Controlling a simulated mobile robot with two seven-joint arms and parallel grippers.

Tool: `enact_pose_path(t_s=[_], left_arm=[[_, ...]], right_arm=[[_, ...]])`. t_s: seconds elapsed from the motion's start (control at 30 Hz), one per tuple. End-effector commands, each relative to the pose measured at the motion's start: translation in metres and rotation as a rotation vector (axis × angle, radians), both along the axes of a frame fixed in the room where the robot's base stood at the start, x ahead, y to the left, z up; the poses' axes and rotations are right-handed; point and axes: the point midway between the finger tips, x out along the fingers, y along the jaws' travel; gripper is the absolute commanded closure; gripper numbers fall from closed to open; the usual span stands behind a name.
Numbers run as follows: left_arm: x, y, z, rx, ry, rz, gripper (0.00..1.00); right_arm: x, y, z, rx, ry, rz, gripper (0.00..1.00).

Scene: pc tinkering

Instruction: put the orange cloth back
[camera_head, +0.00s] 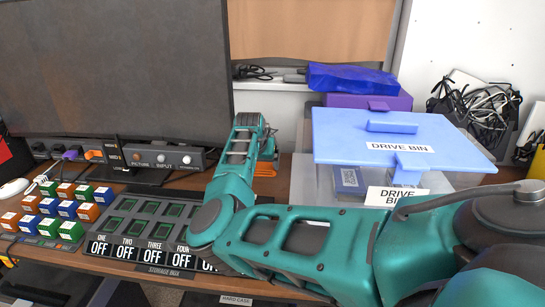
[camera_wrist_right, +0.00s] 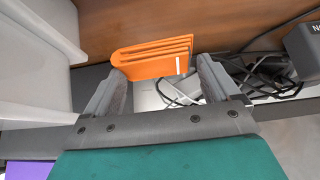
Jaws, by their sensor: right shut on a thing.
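The folded orange cloth (camera_wrist_right: 150,60) is between the fingertips of my right gripper (camera_wrist_right: 161,75) in the right wrist view. It is a stack of several flat layers with a rounded fold on the left and a small white tag on the right. In the head view only a small part of the cloth (camera_head: 265,169) shows beyond my right wrist, left of the drive bin. My right gripper (camera_head: 268,150) is mostly hidden there by its own wrist, over the back of the desk. My left gripper is not in view.
The clear drive bin (camera_head: 315,184) with a blue lid (camera_head: 340,140) stands right of my right gripper. A monitor (camera_head: 110,65) and a storage box with slots (camera_head: 140,235) are at left. Cables (camera_wrist_right: 262,78) lie below the cloth in the wrist view.

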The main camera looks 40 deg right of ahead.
Motion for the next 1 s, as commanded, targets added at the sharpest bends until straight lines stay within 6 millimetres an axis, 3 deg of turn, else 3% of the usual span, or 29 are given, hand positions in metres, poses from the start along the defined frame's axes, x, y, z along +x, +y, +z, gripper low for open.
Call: enact_pose_path(t_s=[0.53,0.73,1.0], left_arm=[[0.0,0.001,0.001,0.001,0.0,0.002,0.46],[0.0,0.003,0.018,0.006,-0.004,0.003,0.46],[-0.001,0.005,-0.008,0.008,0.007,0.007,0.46]], right_arm=[[0.0,0.0,0.001,0.011,-0.003,0.0,0.55],[-0.001,0.001,0.007,0.013,0.0,-0.001,0.55],[-0.001,0.001,-0.033,0.013,0.0,0.0,0.55]])
